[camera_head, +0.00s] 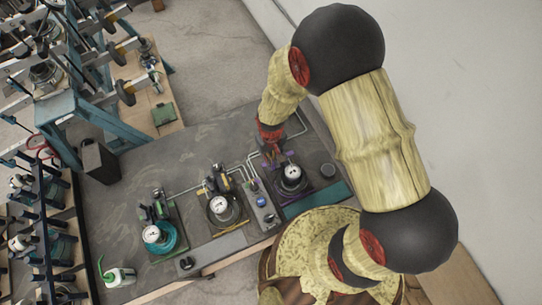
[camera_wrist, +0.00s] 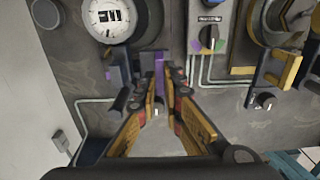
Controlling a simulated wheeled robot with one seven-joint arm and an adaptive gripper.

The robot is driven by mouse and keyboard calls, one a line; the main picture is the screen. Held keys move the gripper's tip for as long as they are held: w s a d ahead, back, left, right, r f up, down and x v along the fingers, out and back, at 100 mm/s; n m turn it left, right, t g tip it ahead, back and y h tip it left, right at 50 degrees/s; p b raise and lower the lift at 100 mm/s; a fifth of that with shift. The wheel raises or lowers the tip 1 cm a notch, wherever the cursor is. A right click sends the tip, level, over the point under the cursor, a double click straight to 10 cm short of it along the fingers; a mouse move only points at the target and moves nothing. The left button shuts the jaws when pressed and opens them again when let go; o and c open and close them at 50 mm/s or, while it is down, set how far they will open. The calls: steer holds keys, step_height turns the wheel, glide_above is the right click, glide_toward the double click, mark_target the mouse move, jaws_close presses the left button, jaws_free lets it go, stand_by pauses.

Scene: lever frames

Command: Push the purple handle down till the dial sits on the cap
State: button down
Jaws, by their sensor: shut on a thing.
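The purple handle (camera_wrist: 160,61) stands between my gripper's fingertips in the wrist view. My gripper (camera_wrist: 168,74) is shut on it; the fingers hide part of the handle. In the head view my gripper (camera_head: 273,151) is at the back of the right-hand station, and the handle is mostly hidden behind it. The white-faced dial (camera_head: 292,171) of this station is just in front of my gripper, over a dark round body. It also shows at the top left of the wrist view (camera_wrist: 108,17). The cap cannot be told apart beneath the dial, nor any gap.
A station with yellow parts (camera_head: 219,204) and one with a teal base (camera_head: 155,234) stand to the left on the grey bench (camera_head: 115,205). A small panel with a blue knob (camera_head: 262,202) lies between. Thin pipes run behind the stations. A black box (camera_head: 101,162) is at the left.

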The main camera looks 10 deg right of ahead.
steer(key=shift+s+f, duration=0.15)
steer(key=shift+f, duration=0.05)
steer(key=c, duration=1.9)
jaws_free()
steer(key=shift+w, duration=0.2)
steer(key=shift+r, duration=0.1)
step_height(320, 180, up, 12)
steer(key=shift+f, duration=0.1)
